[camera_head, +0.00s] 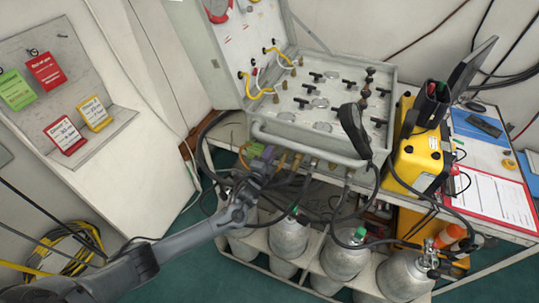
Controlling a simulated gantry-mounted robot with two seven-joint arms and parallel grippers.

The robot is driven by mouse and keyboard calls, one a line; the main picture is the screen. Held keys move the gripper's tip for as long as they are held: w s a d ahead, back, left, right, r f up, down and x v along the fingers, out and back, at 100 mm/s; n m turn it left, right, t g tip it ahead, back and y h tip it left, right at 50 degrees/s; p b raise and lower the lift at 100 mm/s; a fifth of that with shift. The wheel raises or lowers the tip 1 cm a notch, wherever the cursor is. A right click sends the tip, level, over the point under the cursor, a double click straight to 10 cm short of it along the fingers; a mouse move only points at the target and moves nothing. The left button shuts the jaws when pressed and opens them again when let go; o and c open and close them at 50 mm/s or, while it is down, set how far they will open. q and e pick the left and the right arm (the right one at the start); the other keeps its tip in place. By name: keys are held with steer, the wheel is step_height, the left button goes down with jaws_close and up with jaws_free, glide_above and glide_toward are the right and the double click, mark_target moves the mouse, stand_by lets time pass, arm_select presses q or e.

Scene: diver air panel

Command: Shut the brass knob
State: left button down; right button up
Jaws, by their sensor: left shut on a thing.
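The diver air panel (310,110) is an open grey case with black T-handles on its face, on the white bench. Brass fittings (297,161) stick out below its front edge. My left gripper (262,163) reaches up from the lower left to the left end of this row. It is shut on what seems to be the brass knob, which the fingers mostly hide. My right gripper is not in view.
Grey gas cylinders (289,238) stand in a rack under the bench, with black hoses hanging close around my gripper. A black handset (354,130) lies at the panel's right front. A yellow case (420,158) stands to its right. Tags hang on a board at left.

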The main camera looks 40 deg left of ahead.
arm_select(q)
steer(key=c, duration=1.2)
jaws_free()
steer(key=p+v, duration=0.1)
steer(key=v, duration=0.9)
steer(key=shift+s+p, duration=0.35)
steer(key=shift+s, duration=0.05)
